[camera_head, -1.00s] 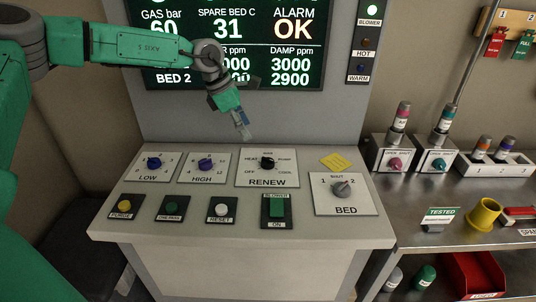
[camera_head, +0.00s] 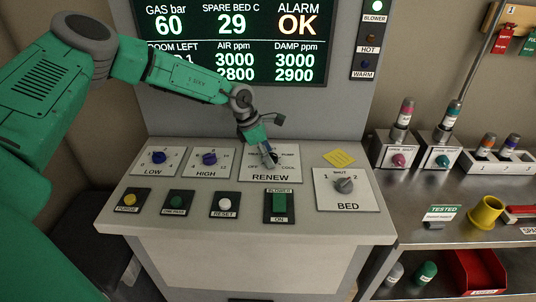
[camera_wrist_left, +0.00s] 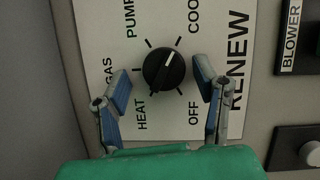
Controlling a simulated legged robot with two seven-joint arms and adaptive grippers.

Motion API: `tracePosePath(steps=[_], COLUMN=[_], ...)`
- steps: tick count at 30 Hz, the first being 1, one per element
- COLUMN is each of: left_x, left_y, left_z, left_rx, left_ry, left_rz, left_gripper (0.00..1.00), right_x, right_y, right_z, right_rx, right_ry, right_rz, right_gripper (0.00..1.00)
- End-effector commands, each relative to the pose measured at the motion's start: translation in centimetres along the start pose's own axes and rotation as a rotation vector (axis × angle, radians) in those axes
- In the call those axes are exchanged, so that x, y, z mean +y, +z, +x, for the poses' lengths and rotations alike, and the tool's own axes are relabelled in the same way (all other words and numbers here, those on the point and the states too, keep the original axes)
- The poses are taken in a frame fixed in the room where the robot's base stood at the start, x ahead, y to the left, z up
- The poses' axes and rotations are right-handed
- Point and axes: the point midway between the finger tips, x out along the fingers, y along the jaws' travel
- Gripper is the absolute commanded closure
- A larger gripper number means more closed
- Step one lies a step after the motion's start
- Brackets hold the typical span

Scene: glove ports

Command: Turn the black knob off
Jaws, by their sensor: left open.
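The black knob (camera_wrist_left: 163,70) sits on the white RENEW plate (camera_wrist_left: 120,20). In the left wrist view its white line points towards COOL; OFF is printed at the lower right of the dial. My left gripper (camera_wrist_left: 162,84) is open, with one blue-tipped finger on either side of the knob and a visible gap to each. In the head view my left gripper (camera_head: 269,156) is down over the RENEW plate (camera_head: 270,177) and largely hides the knob. My right gripper is not in view.
Blue LOW (camera_head: 158,157) and HIGH (camera_head: 209,158) knobs lie to the left. The grey BED knob (camera_head: 344,185) lies to the right. The RESET button (camera_head: 225,204) and green BLOWER switch (camera_head: 279,203) are in front. The screen (camera_head: 235,45) stands behind, reading ALARM OK.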

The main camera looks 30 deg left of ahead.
Motion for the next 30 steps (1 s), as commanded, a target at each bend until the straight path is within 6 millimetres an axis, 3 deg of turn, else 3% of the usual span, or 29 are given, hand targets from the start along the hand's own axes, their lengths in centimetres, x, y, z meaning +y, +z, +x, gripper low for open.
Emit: tracePosePath(steps=[1, 5, 6, 19, 30], left_x=[-0.08, -0.08, -0.06, 0.03, -0.05], left_y=[0.08, 0.15, 0.14, 0.18, 0.33], left_z=[0.00, -0.01, -0.02, -0.13, -0.20], left_rx=[0.001, 0.001, 0.000, -0.005, -0.005], left_ry=[0.000, 0.001, 0.001, 0.026, 0.138], left_rz=[0.002, 0.002, 0.002, -0.060, -0.318], left_gripper=[0.45, 0.91, 0.94, 0.94, 0.94], right_x=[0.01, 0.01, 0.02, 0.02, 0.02], right_y=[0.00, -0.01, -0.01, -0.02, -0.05], right_z=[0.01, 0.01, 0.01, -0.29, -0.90], right_rx=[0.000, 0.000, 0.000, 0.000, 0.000], right_ry=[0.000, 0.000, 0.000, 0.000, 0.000], right_rz=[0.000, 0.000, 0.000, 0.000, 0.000], right_gripper=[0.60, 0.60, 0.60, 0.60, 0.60])
